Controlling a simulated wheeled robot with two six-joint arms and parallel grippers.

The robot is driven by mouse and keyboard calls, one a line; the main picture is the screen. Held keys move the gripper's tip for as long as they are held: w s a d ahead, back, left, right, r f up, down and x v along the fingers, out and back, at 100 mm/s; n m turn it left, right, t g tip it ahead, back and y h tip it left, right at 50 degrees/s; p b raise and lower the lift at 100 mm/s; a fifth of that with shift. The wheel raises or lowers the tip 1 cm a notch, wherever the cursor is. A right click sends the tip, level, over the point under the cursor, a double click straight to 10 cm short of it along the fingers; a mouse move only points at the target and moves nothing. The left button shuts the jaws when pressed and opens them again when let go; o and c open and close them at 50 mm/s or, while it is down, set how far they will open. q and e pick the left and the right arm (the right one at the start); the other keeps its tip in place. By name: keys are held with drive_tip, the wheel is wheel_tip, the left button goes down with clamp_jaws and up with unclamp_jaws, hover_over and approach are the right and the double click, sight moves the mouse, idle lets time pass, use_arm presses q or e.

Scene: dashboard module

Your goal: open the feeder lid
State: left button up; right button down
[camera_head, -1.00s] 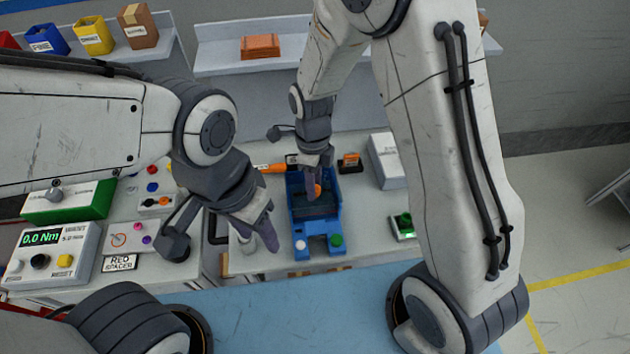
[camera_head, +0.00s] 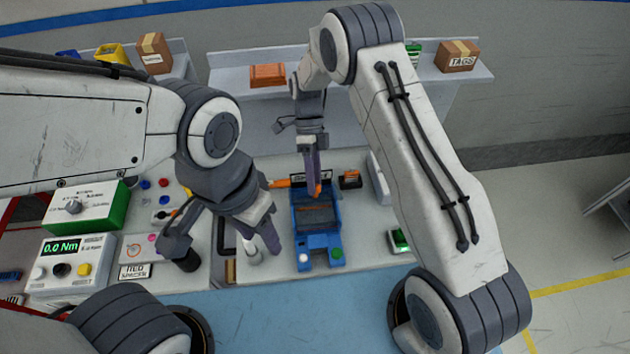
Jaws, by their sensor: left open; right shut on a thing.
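The blue feeder (camera_head: 304,243) stands on the bench in the middle of the head view, with a white and a green button on its front. An orange tab (camera_head: 318,190) shows at its rear, where my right gripper (camera_head: 313,186) reaches down from behind and is shut on it. The tab appears to belong to the lid. The lid's exact angle is hard to tell, but the dark inside of the feeder shows in front of the tab. My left gripper (camera_head: 271,238) is open and empty, left of the feeder and apart from it.
A small orange-and-black block (camera_head: 350,180) stands right of the feeder's rear. A box with a green button (camera_head: 398,241) is further right. A torque meter (camera_head: 70,262) and other panels fill the left. The blue mat (camera_head: 300,310) in front is clear.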

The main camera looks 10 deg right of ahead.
drive_tip(key=c, duration=0.5)
unclamp_jaws()
drive_tip(key=shift+r+b, duration=0.25)
drive_tip(key=shift+b, duration=0.05)
drive_tip(key=r+b, duration=0.1)
drive_tip(key=r, duration=0.1)
drive_tip(key=d+r+b, duration=0.1)
drive_tip(key=r, duration=0.1)
drive_tip(key=shift+s+b, duration=0.3)
drive_tip(key=s+d+r+b, duration=0.3)
drive_tip(key=s+d+r, duration=0.3)
drive_tip(key=d, duration=0.2)
drive_tip(key=shift+s+d+r+b, duration=0.2)
drive_tip(key=shift+r+b, duration=0.05)
drive_tip(key=shift+b, duration=0.1)
